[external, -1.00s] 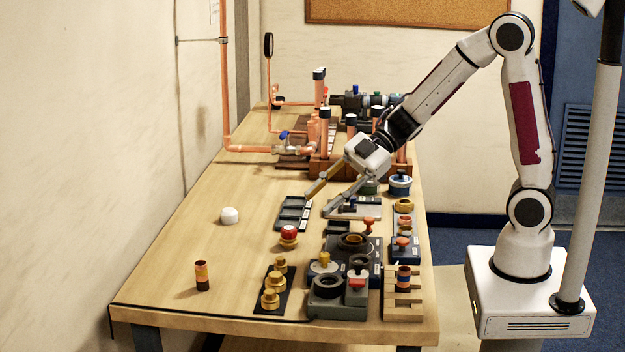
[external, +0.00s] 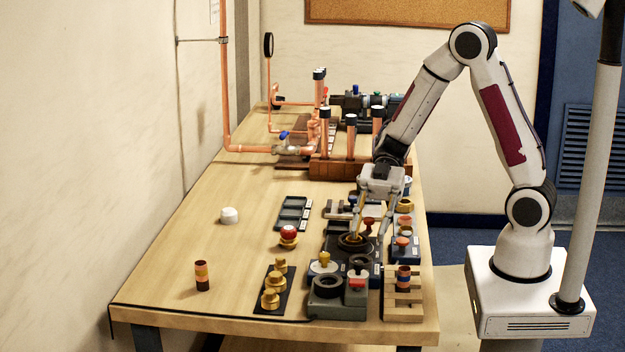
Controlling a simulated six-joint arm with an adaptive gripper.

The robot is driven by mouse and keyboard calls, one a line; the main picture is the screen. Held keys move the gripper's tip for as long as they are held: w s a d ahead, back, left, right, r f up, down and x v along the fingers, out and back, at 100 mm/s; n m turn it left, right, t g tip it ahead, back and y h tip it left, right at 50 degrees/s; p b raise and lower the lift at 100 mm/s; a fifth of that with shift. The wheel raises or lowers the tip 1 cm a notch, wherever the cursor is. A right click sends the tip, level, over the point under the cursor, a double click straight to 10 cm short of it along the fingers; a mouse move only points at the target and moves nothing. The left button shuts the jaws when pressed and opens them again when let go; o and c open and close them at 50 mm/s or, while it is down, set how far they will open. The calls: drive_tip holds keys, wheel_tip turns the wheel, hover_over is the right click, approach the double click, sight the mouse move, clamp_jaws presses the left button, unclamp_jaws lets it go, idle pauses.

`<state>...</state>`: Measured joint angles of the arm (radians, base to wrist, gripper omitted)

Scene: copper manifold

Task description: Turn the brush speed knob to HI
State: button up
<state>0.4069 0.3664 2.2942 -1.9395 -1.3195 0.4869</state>
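My gripper (external: 370,237) points down over the dark blue-grey box (external: 336,243) near the table's right side. Its two fingers are spread apart and nothing shows held between them. The left fingertip overlaps a dark round ring (external: 354,243) on the box; I cannot tell if it touches. A red knob (external: 368,225) shows between the fingers, partly hidden.
A grey unit with a black ring (external: 327,286) and a wooden rack (external: 403,306) stand in front. Brass weights (external: 270,298), a red-topped button (external: 288,234) and a black tray (external: 293,213) lie left. Copper pipes (external: 351,142) rise behind. The table's left middle is mostly clear.

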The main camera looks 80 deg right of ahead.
sight(358, 268)
drive_tip(key=shift+a, duration=0.15)
drive_tip(key=shift+x, duration=3.8)
drive_tip(key=shift+f, duration=0.1)
clamp_jaws()
